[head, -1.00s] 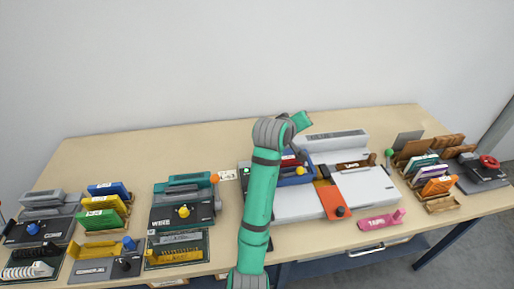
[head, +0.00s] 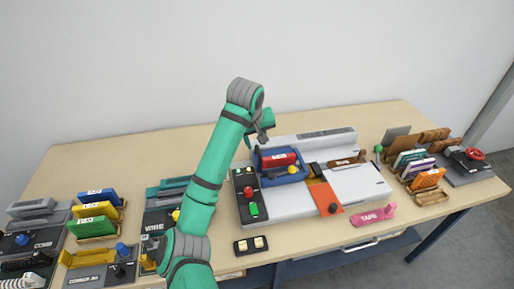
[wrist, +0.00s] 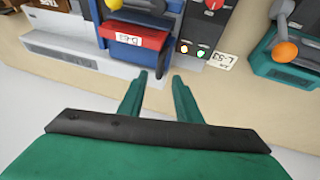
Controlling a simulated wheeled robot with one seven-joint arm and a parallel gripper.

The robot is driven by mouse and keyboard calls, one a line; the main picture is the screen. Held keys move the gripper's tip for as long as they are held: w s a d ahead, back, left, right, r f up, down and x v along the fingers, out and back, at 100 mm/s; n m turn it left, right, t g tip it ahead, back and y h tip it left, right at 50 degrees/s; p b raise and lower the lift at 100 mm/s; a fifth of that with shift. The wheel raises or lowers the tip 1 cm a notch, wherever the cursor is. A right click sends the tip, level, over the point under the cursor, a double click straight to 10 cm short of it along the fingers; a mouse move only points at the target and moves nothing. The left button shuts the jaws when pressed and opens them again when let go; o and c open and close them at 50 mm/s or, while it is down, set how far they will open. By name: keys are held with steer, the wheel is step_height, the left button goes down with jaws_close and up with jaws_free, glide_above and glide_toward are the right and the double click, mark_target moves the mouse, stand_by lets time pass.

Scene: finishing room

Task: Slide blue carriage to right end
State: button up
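The blue carriage (head: 293,178) sits on the left part of the long grey machine (head: 357,186), with a red block (head: 279,160) on it and a yellow knob (head: 292,170) at its front. In the wrist view the blue carriage (wrist: 122,52) and the red block (wrist: 135,37) with a white label lie beyond the fingers. My gripper (head: 263,138) is above and behind the carriage's left side, apart from it.
A black panel (head: 244,186) with red and green buttons stands left of the carriage. An orange plate (head: 324,195) with a dark knob and a brown-handled piece (head: 343,162) are to its right. A green-knobbed lever (head: 378,150) is at the machine's right end.

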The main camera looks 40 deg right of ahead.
mark_target(258, 150)
steer(key=x, duration=0.5)
steer(key=shift+w+d+f, duration=0.1)
steer(key=shift+w+f, duration=0.05)
steer(key=shift+f, duration=0.2)
jaws_close()
